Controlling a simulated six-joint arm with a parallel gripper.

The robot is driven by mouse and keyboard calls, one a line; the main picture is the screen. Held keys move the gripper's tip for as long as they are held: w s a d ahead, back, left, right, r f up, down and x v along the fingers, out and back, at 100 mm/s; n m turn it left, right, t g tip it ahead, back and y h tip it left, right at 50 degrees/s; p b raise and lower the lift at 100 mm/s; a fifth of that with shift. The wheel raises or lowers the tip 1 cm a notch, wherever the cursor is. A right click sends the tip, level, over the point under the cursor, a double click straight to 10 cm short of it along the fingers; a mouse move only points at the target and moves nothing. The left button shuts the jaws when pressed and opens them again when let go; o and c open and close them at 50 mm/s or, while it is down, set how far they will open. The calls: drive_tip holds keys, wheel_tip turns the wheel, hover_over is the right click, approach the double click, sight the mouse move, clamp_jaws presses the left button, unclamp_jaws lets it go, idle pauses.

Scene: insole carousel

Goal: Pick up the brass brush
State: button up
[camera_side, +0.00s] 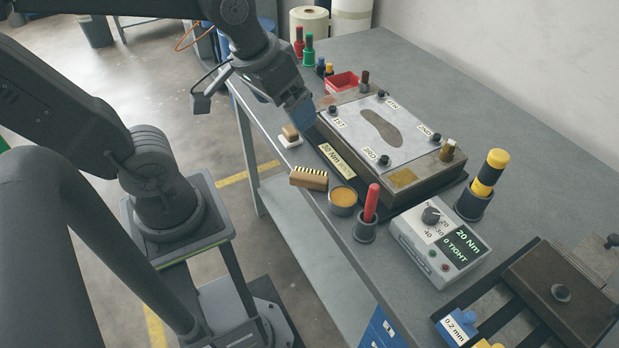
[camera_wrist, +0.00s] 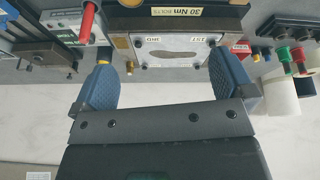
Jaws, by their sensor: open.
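The brass brush (camera_side: 309,178), a wooden block with a row of bristles on top, lies near the bench's front edge in the side view, left of a round tin (camera_side: 343,199) of tan paste. It cannot be made out in the wrist view. My gripper (camera_side: 299,112) is above the bench, up and slightly left of the brush and apart from it. In the wrist view its two blue fingers stand wide apart, and my gripper (camera_wrist: 162,60) has nothing between them.
A clamped mould plate (camera_side: 345,122) with labelled bolts stands right of my gripper. A small tan block (camera_side: 290,131) sits on a white pad behind the brush. A red-handled tool (camera_side: 371,203) stands upright in a cup near the tin. A torque controller (camera_side: 437,243) is farther right.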

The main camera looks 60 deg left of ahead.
drive_tip(key=w+a+f+n+g, duration=0.2)
drive_tip(key=w+f+n+g, duration=0.2)
drive_tip(key=w+f+n, duration=0.3)
hover_over(310, 173)
drive_tip(key=f, duration=0.9)
drive_tip(key=shift+s+d+f, duration=0.15)
drive_tip(key=shift+d+f, duration=0.1)
drive_tip(key=shift+f, duration=0.1)
drive_tip(key=shift+a+f, duration=0.2)
drive_tip(key=shift+f, duration=2.55)
drive_tip(key=shift+c, duration=0.5)
drive_tip(key=c, duration=0.6)
drive_tip(key=shift+c, duration=0.2)
drive_tip(key=shift+r, duration=0.1)
